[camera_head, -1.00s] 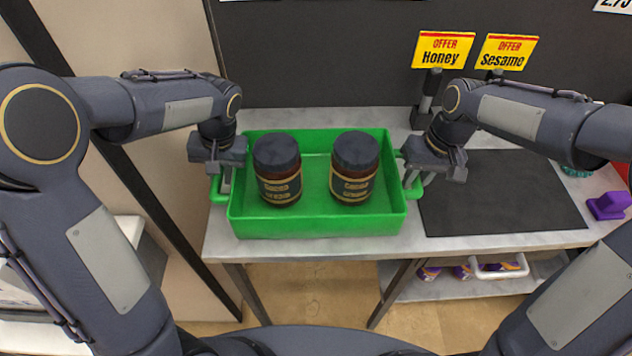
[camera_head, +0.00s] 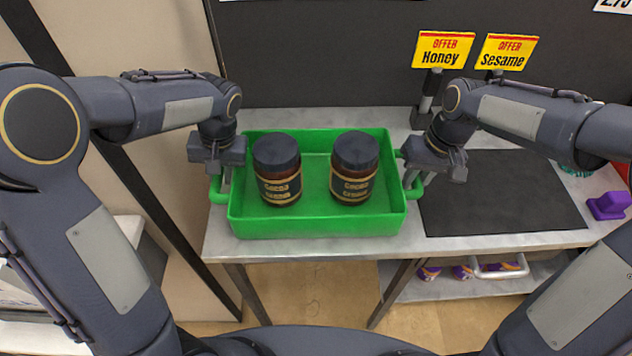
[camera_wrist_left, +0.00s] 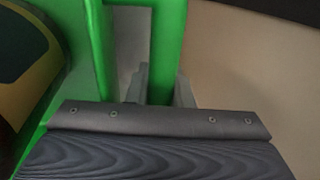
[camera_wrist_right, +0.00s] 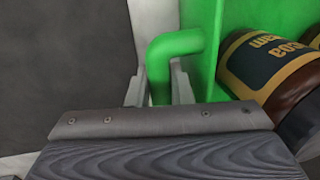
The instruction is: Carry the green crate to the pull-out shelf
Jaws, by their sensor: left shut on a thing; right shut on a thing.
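The green crate (camera_head: 318,222) stands on the grey table with two dark-lidded cocoa cream jars inside, a left jar (camera_head: 278,170) and a right jar (camera_head: 353,168). My left gripper (camera_head: 222,180) is shut on the crate's left handle, which shows between the fingers in the left wrist view (camera_wrist_left: 163,50). My right gripper (camera_head: 411,180) is shut on the right handle, seen between the fingers in the right wrist view (camera_wrist_right: 160,75). The crate looks level; I cannot tell whether its base touches the table. The pull-out shelf cannot be made out for certain.
A dark mat (camera_head: 500,195) lies right of the crate on the table (camera_head: 300,248). A purple object (camera_head: 608,206) sits at the right end. Honey (camera_head: 443,50) and Sesame (camera_head: 506,53) signs stand behind. A lower shelf (camera_head: 455,288) holds purple packs and a white-handled item.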

